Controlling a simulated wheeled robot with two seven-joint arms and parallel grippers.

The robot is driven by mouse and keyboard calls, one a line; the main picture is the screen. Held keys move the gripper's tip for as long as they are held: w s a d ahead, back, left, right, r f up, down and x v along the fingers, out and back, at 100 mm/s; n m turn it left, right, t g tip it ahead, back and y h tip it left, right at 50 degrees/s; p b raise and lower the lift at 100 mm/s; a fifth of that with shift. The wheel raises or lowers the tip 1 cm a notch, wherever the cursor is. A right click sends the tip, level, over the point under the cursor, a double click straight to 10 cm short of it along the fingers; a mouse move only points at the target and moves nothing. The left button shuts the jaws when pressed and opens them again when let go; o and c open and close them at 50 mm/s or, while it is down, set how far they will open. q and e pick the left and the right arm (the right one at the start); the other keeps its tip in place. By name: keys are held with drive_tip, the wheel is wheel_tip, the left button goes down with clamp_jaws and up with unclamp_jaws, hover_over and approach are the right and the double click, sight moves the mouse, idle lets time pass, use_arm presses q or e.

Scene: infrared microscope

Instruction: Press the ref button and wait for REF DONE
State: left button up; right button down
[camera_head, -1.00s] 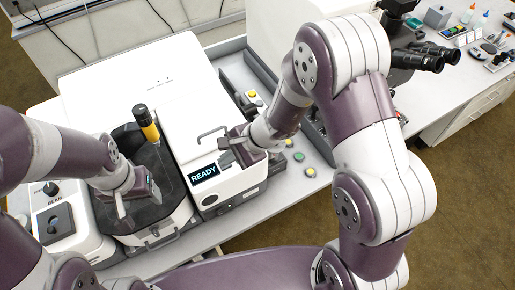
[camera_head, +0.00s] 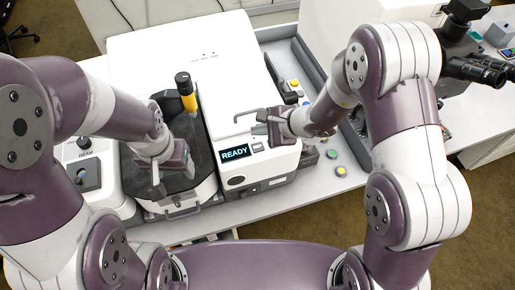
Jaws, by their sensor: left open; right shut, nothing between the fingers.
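The white instrument (camera_head: 185,50) has a dark display (camera_head: 235,153) on its front that reads READY. A small control (camera_head: 257,147) sits just right of the display; its label is too small to read, so I cannot tell whether it is the ref button. My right gripper (camera_head: 262,122) is shut and empty, above the front top edge of the instrument, close to the display and the handle. Whether it touches anything is unclear. My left gripper (camera_head: 158,178) is open and empty over the dark sample compartment (camera_head: 182,150), left of the display.
A metal handle (camera_head: 250,113) stands on the lid beside my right gripper. A yellow and black cylinder (camera_head: 186,92) rises from the compartment. A green button (camera_head: 332,154) and a yellow button (camera_head: 341,171) lie to the right. A microscope (camera_head: 470,60) stands at far right.

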drive_tip(key=b, duration=0.3)
hover_over(261, 148)
wheel_tip(261, 148, down, 4)
drive_tip(key=shift+f, duration=0.1)
drive_tip(key=shift+a+f+b, duration=0.1)
drive_tip(key=shift+f+b, duration=0.2)
idle(1.5)
drive_tip(key=shift+f+b, duration=0.4)
drive_tip(key=shift+b, duration=0.3)
drive_tip(key=shift+s+f+b, duration=0.1)
drive_tip(key=shift+f+b, duration=0.3)
drive_tip(key=shift+b, duration=0.2)
idle(0.4)
drive_tip(key=shift+r, duration=0.15)
drive_tip(key=shift+r+p, duration=0.4)
drive_tip(key=shift+r, duration=0.25)
